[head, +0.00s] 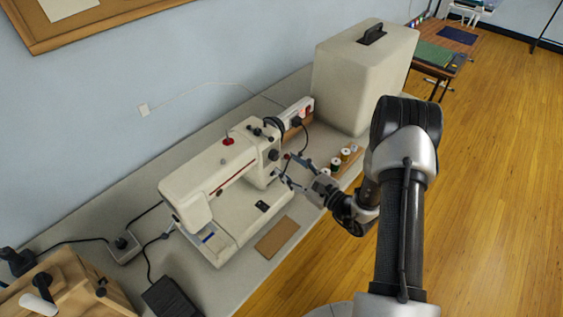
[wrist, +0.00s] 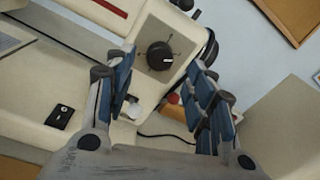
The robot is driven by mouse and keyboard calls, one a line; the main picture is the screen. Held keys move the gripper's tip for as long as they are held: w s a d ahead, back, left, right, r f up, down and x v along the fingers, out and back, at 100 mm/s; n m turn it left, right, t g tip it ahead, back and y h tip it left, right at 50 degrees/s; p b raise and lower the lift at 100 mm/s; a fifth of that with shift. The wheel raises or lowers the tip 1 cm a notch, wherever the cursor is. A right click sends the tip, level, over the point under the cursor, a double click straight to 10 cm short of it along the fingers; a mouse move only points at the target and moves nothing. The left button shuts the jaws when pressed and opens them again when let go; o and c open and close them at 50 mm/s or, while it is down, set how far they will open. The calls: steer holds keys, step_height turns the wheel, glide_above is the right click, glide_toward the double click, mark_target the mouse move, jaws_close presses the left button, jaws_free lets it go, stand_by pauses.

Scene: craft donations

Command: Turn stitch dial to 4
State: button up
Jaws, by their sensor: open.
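The cream sewing machine (head: 215,180) stands on the long table, with a red stripe along its arm. The stitch dial is a round black knob (wrist: 160,55) on a grey plate on the machine's end, with small marks around it. The marks are too small to read, so I cannot tell its setting. The dial appears to be the black knob (head: 274,154) in the head view. My gripper (head: 288,172) is open at the machine's end. In the wrist view its blue-padded fingers (wrist: 160,70) lie either side of the dial, apparently without touching it.
A large cream case (head: 357,85) stands behind. Thread spools (head: 341,161) sit beside my gripper. A brown pad (head: 277,238) lies in front of the machine. A foot pedal (head: 171,297), a wooden box (head: 65,287) and cords are at the left.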

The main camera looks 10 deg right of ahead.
mark_target(277, 157)
steer(key=shift+x, duration=2.05)
steer(key=shift+c, duration=0.2)
steer(key=c, duration=1)
steer(key=shift+c, duration=0.2)
